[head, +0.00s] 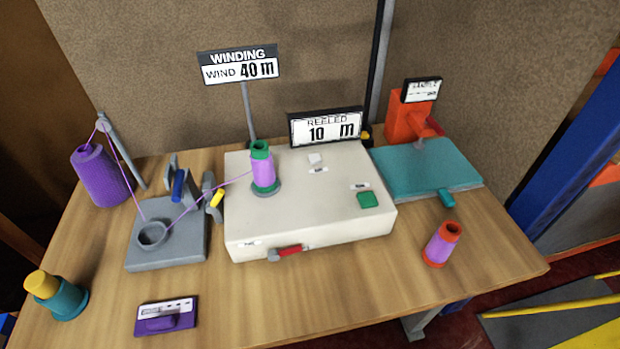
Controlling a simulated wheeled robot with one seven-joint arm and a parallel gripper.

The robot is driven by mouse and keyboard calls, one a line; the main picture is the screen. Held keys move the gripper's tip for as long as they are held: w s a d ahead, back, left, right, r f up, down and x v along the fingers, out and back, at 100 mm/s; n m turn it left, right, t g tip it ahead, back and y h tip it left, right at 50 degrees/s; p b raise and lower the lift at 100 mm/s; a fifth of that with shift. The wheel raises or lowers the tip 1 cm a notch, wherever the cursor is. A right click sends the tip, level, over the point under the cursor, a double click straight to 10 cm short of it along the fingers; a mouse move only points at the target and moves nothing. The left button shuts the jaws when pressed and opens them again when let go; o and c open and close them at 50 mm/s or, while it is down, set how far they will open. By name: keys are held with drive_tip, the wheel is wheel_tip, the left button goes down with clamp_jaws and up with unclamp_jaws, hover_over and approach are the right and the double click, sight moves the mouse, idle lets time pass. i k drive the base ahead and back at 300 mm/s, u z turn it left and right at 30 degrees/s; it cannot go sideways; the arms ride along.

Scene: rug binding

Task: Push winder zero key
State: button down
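The winder (305,215) is a cream box in the middle of the table. A small white key (316,159) sits on its top near the back, with a small label in front of it. A larger green key (368,200) sits at its right front, with a label behind it. Both labels are too small to read surely, so I cannot tell for certain which is the zero key. The display (326,128) behind reads "REELED 10 m". A purple cone on a green core (263,167) stands on the winder's left part. My gripper is not in view.
A sign (238,65) reads "WIND 40 m". A red lever (289,252) is on the winder's front. Purple thread runs from a supply cone (100,176) through a grey guide block (180,245). A teal-based orange device (425,165) and a purple-orange cone (440,246) stand right.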

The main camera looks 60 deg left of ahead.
sight(314, 158)
drive_tip(key=u, duration=1.95)
